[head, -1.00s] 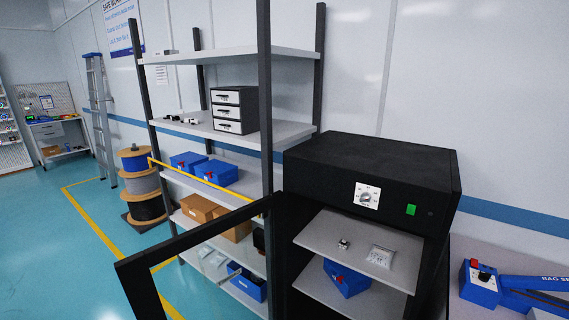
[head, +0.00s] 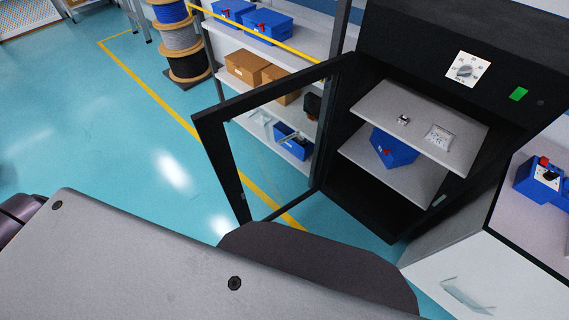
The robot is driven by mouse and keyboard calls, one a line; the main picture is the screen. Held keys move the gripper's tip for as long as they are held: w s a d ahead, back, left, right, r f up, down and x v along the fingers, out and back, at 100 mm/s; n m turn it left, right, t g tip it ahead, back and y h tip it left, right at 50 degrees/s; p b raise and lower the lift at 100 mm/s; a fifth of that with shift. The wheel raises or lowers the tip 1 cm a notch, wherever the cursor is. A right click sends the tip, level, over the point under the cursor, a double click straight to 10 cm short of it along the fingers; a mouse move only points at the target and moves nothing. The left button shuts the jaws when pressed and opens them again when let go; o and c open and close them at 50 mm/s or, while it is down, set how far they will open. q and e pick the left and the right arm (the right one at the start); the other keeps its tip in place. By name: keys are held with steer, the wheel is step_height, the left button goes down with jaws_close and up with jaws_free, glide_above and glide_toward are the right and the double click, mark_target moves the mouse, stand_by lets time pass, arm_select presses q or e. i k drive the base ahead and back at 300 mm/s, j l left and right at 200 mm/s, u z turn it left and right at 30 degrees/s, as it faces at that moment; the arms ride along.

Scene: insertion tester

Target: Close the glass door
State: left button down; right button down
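The glass door (head: 222,178) has a black frame and a clear pane. It stands wide open, swung out to the left from the black cabinet (head: 400,28). The cabinet's inside shows two shelves: the upper shelf (head: 415,120) holds a small metal part and a clear bag, the lower one a blue bin (head: 392,148). A large grey arm link of mine fills the bottom of the view, in front of the door's lower edge. Neither gripper shows in the head view.
A shelving rack (head: 316,40) with blue bins and cardboard boxes stands behind the door. A bench with a white drawer front (head: 470,285) is right of the cabinet. Open floor (head: 120,130) lies to the left, with a cable spool stand (head: 180,38) at the back.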

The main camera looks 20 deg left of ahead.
mark_target(208, 123)
steer(key=j+z, duration=0.35)
steer(key=j, duration=0.4)
steer(key=j+z, duration=0.3)
steer(key=j, duration=0.45)
steer(key=k+j+z, duration=0.1)
steer(key=j+z, duration=0.25)
steer(key=j, duration=0.35)
steer(key=j+z, duration=0.3)
steer(key=j, duration=0.3)
steer(key=k+j+z, duration=0.1)
steer(key=j+z, duration=0.15)
steer(key=j, duration=0.3)
steer(key=k+j+z, duration=0.1)
steer(key=j+z, duration=0.2)
steer(key=j, duration=0.25)
steer(key=k+j+u, duration=0.1)
steer(key=k, duration=0.35)
steer(key=k+j+u, duration=0.15)
steer(key=k, duration=0.35)
steer(key=k+j+u, duration=0.1)
steer(key=k, duration=0.35)
steer(key=j, duration=0.1)
